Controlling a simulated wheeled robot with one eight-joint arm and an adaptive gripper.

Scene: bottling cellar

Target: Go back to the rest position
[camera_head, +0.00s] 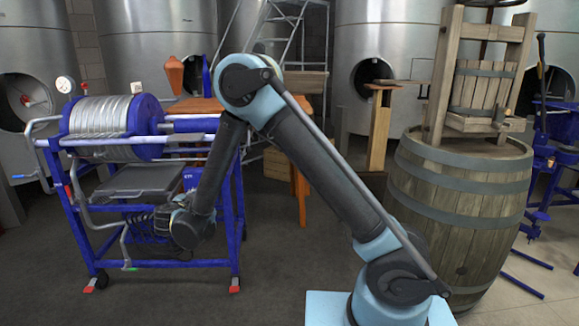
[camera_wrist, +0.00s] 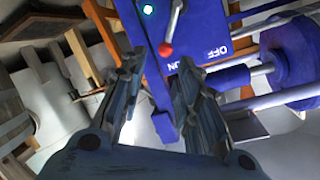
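My gripper (camera_head: 163,216) hangs at the end of my bent arm in the head view, in front of the blue machine frame (camera_head: 238,205). Its fingers are small and dark there. In the wrist view my gripper (camera_wrist: 160,85) shows two fingers spread apart with nothing between them. Beyond the fingertips is a blue control box (camera_wrist: 187,100) with white lettering that includes "OFF". I cannot tell how far the fingertips are from the box.
A wooden barrel (camera_head: 460,205) with a slatted press (camera_head: 485,85) stands on the right. An orange table (camera_head: 303,195) and steel tanks (camera_head: 395,35) are behind. Floor is open in the middle.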

